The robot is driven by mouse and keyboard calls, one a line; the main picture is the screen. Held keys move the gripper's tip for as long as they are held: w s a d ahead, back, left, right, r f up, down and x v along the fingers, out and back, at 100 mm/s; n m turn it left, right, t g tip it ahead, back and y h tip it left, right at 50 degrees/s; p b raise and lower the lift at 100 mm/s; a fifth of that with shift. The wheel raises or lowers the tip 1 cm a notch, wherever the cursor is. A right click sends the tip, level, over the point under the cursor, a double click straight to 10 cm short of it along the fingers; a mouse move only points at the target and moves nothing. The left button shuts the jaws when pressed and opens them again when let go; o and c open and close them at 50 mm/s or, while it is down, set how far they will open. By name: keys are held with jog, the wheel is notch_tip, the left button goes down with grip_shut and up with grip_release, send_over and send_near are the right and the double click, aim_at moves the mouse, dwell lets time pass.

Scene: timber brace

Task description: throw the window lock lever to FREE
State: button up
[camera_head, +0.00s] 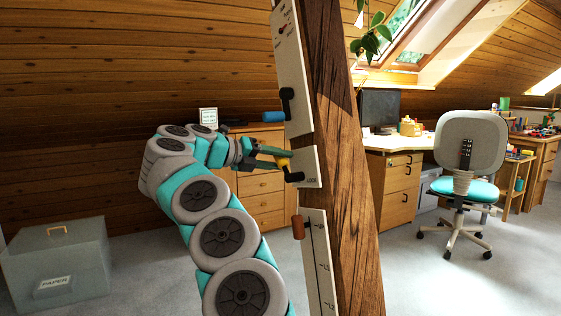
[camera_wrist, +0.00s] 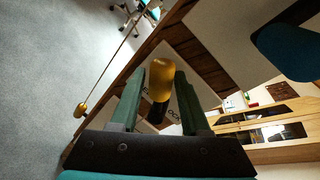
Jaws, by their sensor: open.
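The lock lever has a yellow handle (camera_head: 283,162) on a black arm. It is mounted on a small white plate (camera_head: 309,167) on the timber post, with LOCK printed near the plate's lower edge. My gripper (camera_head: 274,157) reaches it from the left, with open green jaws. In the wrist view the yellow handle (camera_wrist: 160,76) stands between the two fingers (camera_wrist: 160,90), with a gap visible on the left; contact on the right cannot be told. Part of the plate's lettering shows behind; the FREE mark is not clearly readable.
A blue-handled lever (camera_head: 274,117) sits on the plate above, also close at right in the wrist view (camera_wrist: 290,50). A brown handle (camera_head: 298,227) is on the plate below. The timber post (camera_head: 345,160) stands just right. A drawer cabinet (camera_head: 262,185) is behind.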

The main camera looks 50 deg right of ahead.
jog(key=v, duration=0.7)
dwell(0.4)
